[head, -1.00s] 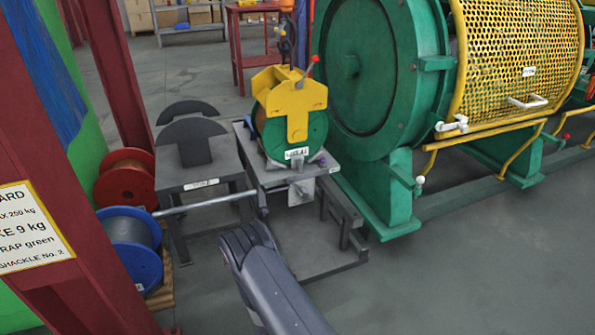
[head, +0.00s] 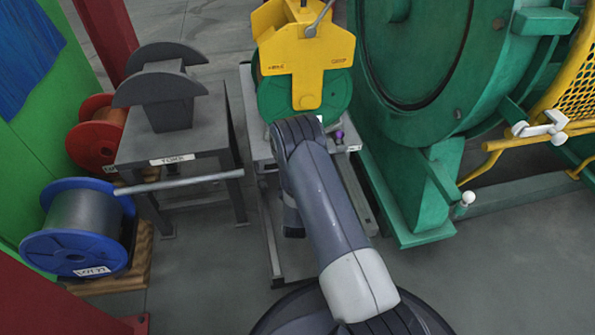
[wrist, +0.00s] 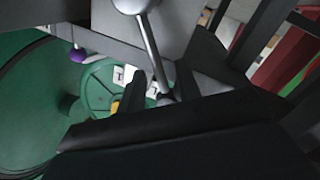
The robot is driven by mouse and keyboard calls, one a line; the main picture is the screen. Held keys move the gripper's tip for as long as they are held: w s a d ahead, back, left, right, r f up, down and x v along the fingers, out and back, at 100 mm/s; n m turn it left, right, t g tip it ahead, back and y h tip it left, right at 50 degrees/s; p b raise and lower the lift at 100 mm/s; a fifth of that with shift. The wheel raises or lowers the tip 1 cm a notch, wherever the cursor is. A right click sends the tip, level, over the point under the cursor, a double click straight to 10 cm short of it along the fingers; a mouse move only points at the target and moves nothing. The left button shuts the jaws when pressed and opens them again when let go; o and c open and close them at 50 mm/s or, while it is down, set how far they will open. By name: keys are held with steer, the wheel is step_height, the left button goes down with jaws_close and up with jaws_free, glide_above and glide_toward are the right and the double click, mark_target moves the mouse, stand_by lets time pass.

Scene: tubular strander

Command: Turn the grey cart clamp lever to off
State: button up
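The grey clamp lever (wrist: 150,52) shows in the wrist view as a rod running down from a round grey hub (wrist: 131,4) to a ball end. My gripper (wrist: 160,88) has its dark fingers on either side of the ball end, with a gap visible between them; I cannot see firm contact. In the head view my forearm hides the lever and gripper at the front of the cart (head: 262,150). The cart carries a green reel (head: 335,95) under a yellow lifting piece (head: 305,55); the reel (wrist: 112,88) also shows in the wrist view.
A purple knob (head: 338,134) sits on the cart, right of my arm; it also shows in the wrist view (wrist: 78,55). A grey stand (head: 185,178) with a bar is left. The green machine (head: 420,185) stands close at right. Blue reel (head: 72,235) at lower left.

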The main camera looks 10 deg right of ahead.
steer(key=shift+w, duration=0.2)
jaws_close()
stand_by(0.3)
